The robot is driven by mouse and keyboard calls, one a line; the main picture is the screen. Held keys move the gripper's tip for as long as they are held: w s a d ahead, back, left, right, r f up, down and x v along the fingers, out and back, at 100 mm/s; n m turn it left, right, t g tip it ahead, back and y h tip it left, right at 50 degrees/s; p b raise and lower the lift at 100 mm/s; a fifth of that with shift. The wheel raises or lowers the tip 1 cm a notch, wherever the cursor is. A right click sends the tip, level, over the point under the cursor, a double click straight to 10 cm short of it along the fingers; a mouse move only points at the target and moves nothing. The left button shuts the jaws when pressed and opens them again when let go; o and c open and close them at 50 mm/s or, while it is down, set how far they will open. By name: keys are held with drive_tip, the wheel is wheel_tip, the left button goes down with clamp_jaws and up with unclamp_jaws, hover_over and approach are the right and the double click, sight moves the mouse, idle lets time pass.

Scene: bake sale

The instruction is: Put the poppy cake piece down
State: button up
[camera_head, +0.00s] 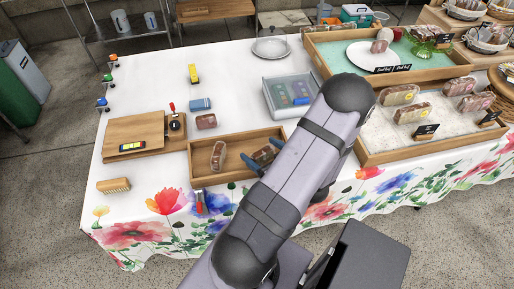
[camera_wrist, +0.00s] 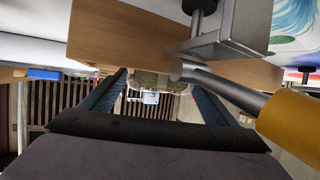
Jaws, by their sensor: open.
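A wrapped cake piece (camera_head: 262,155), likely the poppy one, lies in the right part of a low wooden tray (camera_head: 196,165). My gripper (camera_head: 264,153) is open, with one blue finger on each side of this piece. In the wrist view the piece (camera_wrist: 150,84), with a pale label, shows between the open fingers. I cannot tell whether a finger touches it. My arm hides the right end of the tray. Another wrapped cake piece (camera_head: 218,156) lies in the tray to the left.
A large wooden display (camera_head: 364,153) with wrapped pieces is right.

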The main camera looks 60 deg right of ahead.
sight(266, 153)
drive_tip(key=shift+v, duration=2.05)
drive_tip(key=shift+w+d+r+n, duration=0.1)
drive_tip(key=shift+w+r+n, duration=0.3)
drive_tip(key=shift+w+n, duration=0.1)
drive_tip(key=w+a+r+n+g+p, duration=0.1)
drive_tip(key=w+a+r+g, duration=0.1)
drive_tip(key=w, duration=0.2)
drive_tip(key=w+a+r+n+g+y+p, duration=0.1)
drive_tip(key=w+a+r+n+g+p, duration=0.1)
drive_tip(key=w, duration=0.3)
drive_tip(key=w+a+r+n+g+p, duration=0.1)
drive_tip(key=w+a+r+g+p, duration=0.1)
drive_tip(key=w, duration=0.3)
drive_tip(key=shift+w+a+r+g+y, duration=0.2)
drive_tip(key=shift+r+g+y, duration=0.15)
drive_tip(key=shift+r, duration=0.2)
drive_tip(key=s+a+r+g+y+p, duration=0.1)
drive_tip(key=s+a+r+g+y, duration=0.1)
drive_tip(key=a, duration=1.1)
drive_tip(key=s+a+r+g+y, duration=0.1)
drive_tip(key=s+a+r+g, duration=0.2)
drive_tip(key=a, duration=1.1)
drive_tip(key=s+g, duration=0.1)
drive_tip(key=s, duration=0.2)
drive_tip(key=shift+r+y+p, duration=0.3)
drive_tip(key=shift+y+p, duration=0.05)
drive_tip(key=shift+p, duration=0.05)
